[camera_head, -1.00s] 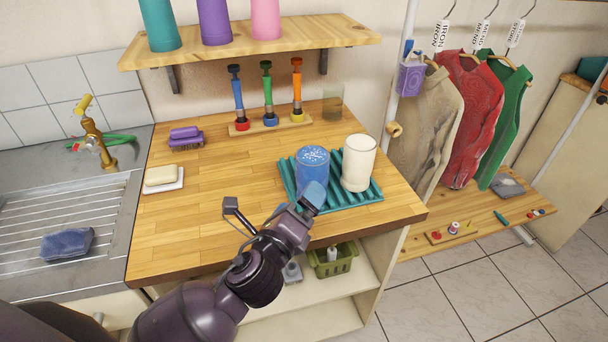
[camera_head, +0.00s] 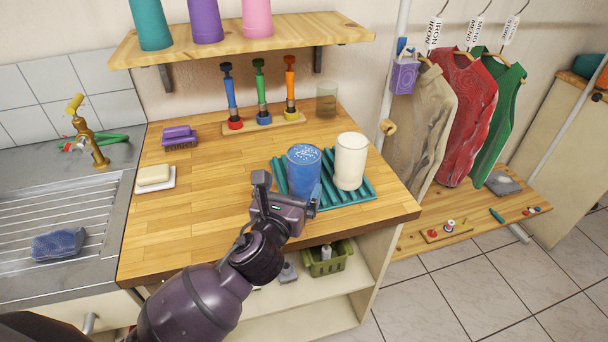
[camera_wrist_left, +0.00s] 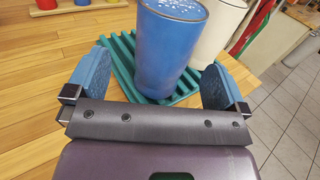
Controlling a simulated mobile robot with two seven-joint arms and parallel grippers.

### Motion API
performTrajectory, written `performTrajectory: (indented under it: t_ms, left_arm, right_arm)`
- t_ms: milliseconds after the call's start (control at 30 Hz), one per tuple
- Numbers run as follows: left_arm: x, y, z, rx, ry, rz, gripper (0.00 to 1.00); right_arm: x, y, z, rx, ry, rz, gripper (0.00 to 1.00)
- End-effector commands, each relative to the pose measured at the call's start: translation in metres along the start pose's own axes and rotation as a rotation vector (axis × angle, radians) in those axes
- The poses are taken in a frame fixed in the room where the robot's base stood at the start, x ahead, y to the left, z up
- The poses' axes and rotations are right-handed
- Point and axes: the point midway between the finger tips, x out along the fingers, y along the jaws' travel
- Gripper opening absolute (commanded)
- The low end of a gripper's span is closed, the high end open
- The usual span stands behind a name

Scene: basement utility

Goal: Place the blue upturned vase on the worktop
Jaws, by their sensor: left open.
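The blue upturned vase (camera_head: 303,172) stands on a teal ribbed drying mat (camera_head: 352,191) at the right of the wooden worktop (camera_head: 205,215). Its closed, white-speckled end faces up. In the left wrist view the vase (camera_wrist_left: 168,50) rises between the two blue finger pads of my left gripper (camera_wrist_left: 155,82). The fingers are apart, one on each side of it, with gaps visible. In the head view my left gripper (camera_head: 290,193) is at the near side of the vase and hides part of its base. My right gripper is not in view.
A cream vase (camera_head: 350,161) stands close to the right of the blue one on the mat. A rack of colored tools (camera_head: 262,122), a clear glass (camera_head: 326,100), a purple brush (camera_head: 180,137) and soap (camera_head: 155,176) stand farther back.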

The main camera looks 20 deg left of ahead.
Motion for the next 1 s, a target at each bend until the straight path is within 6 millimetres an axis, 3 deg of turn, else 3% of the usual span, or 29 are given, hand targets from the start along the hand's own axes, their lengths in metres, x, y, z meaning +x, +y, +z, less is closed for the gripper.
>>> performTrajectory:
  t_ms: [267,600,933,1000]
  left_arm:
    - [0.019,-0.001,0.000,-0.003,-0.001,0.000,1.00]
    - [0.061,-0.007,0.000,-0.003,0.001,-0.001,1.00]
    - [0.066,-0.007,0.000,-0.003,0.001,-0.001,1.00]
    - [0.066,-0.007,0.000,-0.003,0.001,-0.001,0.89]
  right_arm:
    - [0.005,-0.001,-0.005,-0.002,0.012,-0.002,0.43]
    - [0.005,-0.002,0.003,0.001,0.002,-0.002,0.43]
    - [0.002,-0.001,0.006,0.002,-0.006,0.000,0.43]
    - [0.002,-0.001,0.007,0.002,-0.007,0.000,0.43]
